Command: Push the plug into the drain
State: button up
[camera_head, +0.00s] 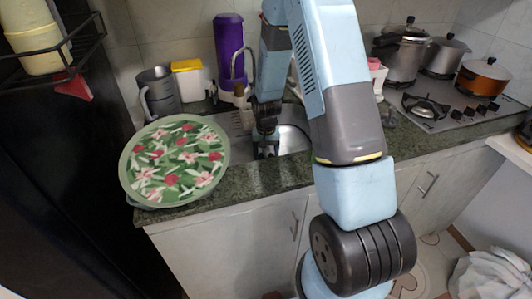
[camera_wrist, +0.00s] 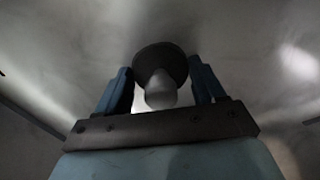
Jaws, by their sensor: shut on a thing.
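My gripper (camera_head: 266,150) reaches down into the metal sink (camera_head: 291,138) in the head view. In the wrist view, my gripper (camera_wrist: 161,80) has its two blue fingers on either side of the plug (camera_wrist: 160,90), which has a pale grey rounded knob and a wide dark round disc. It is shut on the plug. The disc lies beyond the fingertips, close to or against the grey sink floor; I cannot tell which. No drain opening shows, and the plug cannot be made out in the head view.
A green floral tray (camera_head: 175,160) lies on the counter left of the sink. A tap (camera_head: 240,65), a purple bottle (camera_head: 229,50) and a grey jug (camera_head: 158,92) stand behind. A stove (camera_head: 445,105) with pots is at the right. Sink walls surround my gripper.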

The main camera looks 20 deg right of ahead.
jog(key=shift+f, duration=0.1)
jog(key=o, duration=1.1)
jog(key=shift+o, duration=0.2)
jog(key=shift+r, duration=3.65)
